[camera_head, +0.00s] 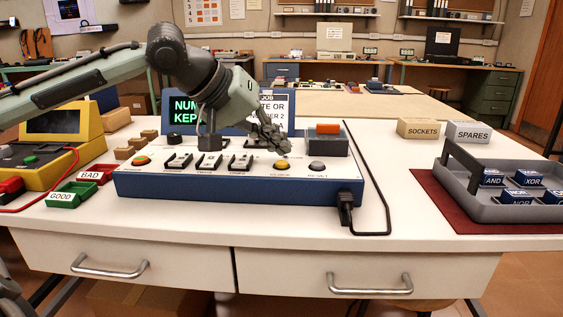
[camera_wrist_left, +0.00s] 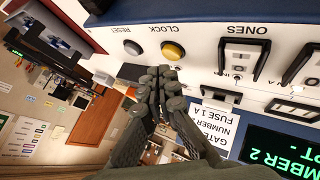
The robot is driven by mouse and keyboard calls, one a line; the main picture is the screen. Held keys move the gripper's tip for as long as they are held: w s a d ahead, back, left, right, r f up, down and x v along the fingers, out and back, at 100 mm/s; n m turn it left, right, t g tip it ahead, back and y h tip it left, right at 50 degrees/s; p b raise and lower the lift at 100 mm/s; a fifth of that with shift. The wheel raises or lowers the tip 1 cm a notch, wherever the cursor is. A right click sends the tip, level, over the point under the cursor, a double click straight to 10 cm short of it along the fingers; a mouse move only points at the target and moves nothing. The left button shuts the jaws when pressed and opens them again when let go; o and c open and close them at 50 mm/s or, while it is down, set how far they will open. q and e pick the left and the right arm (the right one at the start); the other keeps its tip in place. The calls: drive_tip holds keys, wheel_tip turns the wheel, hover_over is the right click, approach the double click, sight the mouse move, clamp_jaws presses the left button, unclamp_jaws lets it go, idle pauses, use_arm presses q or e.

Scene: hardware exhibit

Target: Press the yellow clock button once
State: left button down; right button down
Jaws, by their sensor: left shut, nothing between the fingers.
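The yellow clock button (camera_head: 281,164) is on the white top of the blue-sided panel (camera_head: 240,188), near its front edge. It also shows in the left wrist view (camera_wrist_left: 173,50), under the label CLOCK. My left gripper (camera_head: 285,148) is shut and empty, its fingers pointing down over the panel just behind the button. In the left wrist view the closed fingertips (camera_wrist_left: 160,72) appear right beside the yellow button, with a small gap in the picture. Whether they touch it cannot be told. My right gripper is in neither view.
A grey reset button (camera_head: 317,165) is right of the clock button. A black cable (camera_head: 387,200) runs along the right. A grey tray (camera_head: 485,205) holds labelled blue blocks.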

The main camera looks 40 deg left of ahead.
sight(277, 163)
use_arm(q)
drive_tip(key=shift+f, duration=0.1)
drive_tip(key=shift+f+b, duration=0.3)
drive_tip(key=shift+b, duration=0.1)
drive_tip(key=shift+f+b, duration=0.5)
drive_tip(key=shift+f, duration=0.05)
idle(0.4)
idle(0.4)
drive_tip(key=shift+r+p, duration=0.95)
wheel_tip(277, 163, up, 5)
drive_tip(key=p, duration=0.5)
idle(0.5)
